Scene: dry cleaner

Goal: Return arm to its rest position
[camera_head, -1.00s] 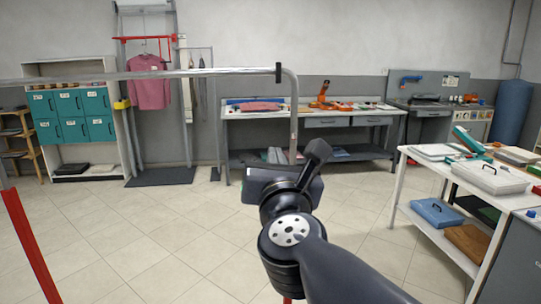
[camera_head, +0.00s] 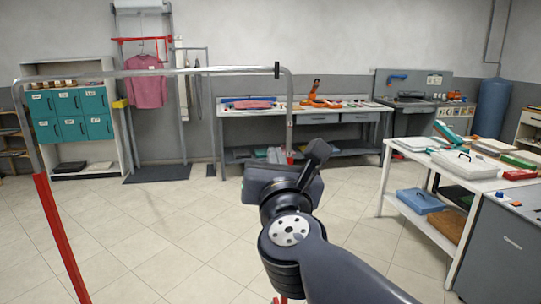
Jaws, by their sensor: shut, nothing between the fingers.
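My arm rises from the lower right of the head view, bent at a dark joint with a pale round cap. My gripper (camera_head: 318,152) is at its far end, a dark block pointing up and away, shut and empty. Its fingertips are small and hard to make out. A dark grey box-shaped part (camera_head: 285,185) shows behind the wrist; I cannot tell whether it is mine. The gripper touches nothing that I can see.
A metal rail (camera_head: 180,72) with a red lower post (camera_head: 62,240) stands close in front. A white table (camera_head: 410,157) with cases stands at the right, beside a grey cabinet (camera_head: 505,250). A workbench (camera_head: 240,117) lines the back wall. Tiled floor (camera_head: 180,235) is open at left.

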